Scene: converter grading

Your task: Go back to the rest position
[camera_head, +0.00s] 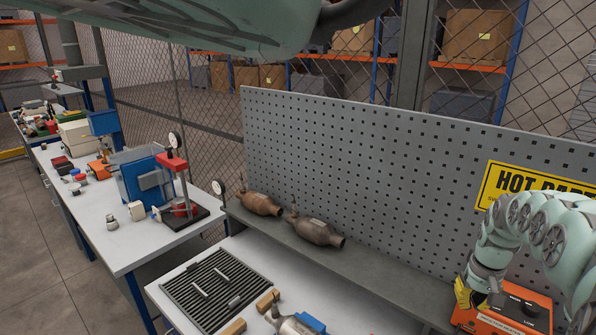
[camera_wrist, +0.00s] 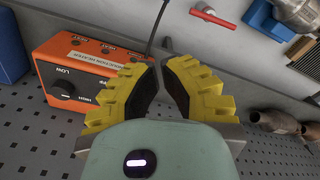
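My gripper (camera_wrist: 160,63) has two yellow ribbed fingers with dark pads. In the wrist view the fingers lean together and their tips nearly meet, with only a narrow gap and nothing seen between them. In the head view my gripper (camera_head: 467,294) is at the lower right, by the left side of the orange induction heater (camera_head: 510,309), with my arm arching above. The heater (camera_wrist: 88,68) is left of the fingers in the wrist view. A dark cable (camera_wrist: 160,25) runs behind the fingertips; I cannot tell how close it is.
Two rusty converters (camera_head: 314,229) lie on a grey shelf (camera_head: 375,274) before the pegboard (camera_head: 370,170). Below are a black grate (camera_head: 217,288), wooden blocks and another converter (camera_head: 296,325). A second bench (camera_head: 137,241) at left carries a red dial gauge stand (camera_head: 172,160). The floor at left is clear.

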